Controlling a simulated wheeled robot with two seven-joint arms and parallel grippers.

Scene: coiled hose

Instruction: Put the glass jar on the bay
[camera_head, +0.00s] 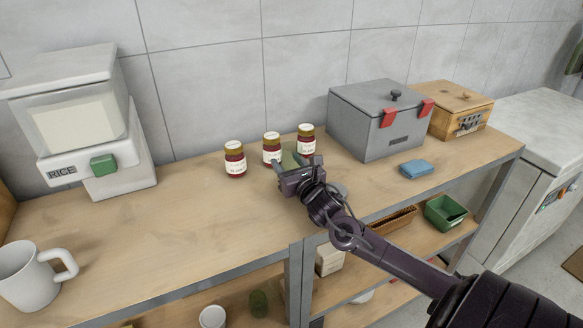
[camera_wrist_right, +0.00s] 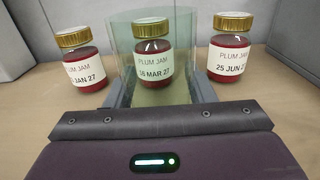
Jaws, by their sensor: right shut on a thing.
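The glass jar (camera_wrist_right: 182,88) is a clear, green-tinted cylinder between the fingers of my right gripper (camera_wrist_right: 157,94) in the wrist view. In the head view the jar (camera_head: 289,159) shows as a small greenish patch, partly hidden by my right gripper (camera_head: 299,168). That gripper is shut on the jar, over the wooden worktop (camera_head: 195,205). I cannot tell whether the jar touches the worktop. The middle plum jam jar (camera_wrist_right: 151,50) shows through the glass, behind it. No area is clearly marked as the bay. My left gripper is not in view.
Other jam jars stand left (camera_head: 235,158) and right (camera_head: 306,139) of the middle one. A grey lidded box (camera_head: 365,125), wooden box (camera_head: 440,100) and blue sponge (camera_head: 416,169) are to the right. A rice dispenser (camera_head: 75,125) and white mug (camera_head: 30,275) are left. The middle-left worktop is clear.

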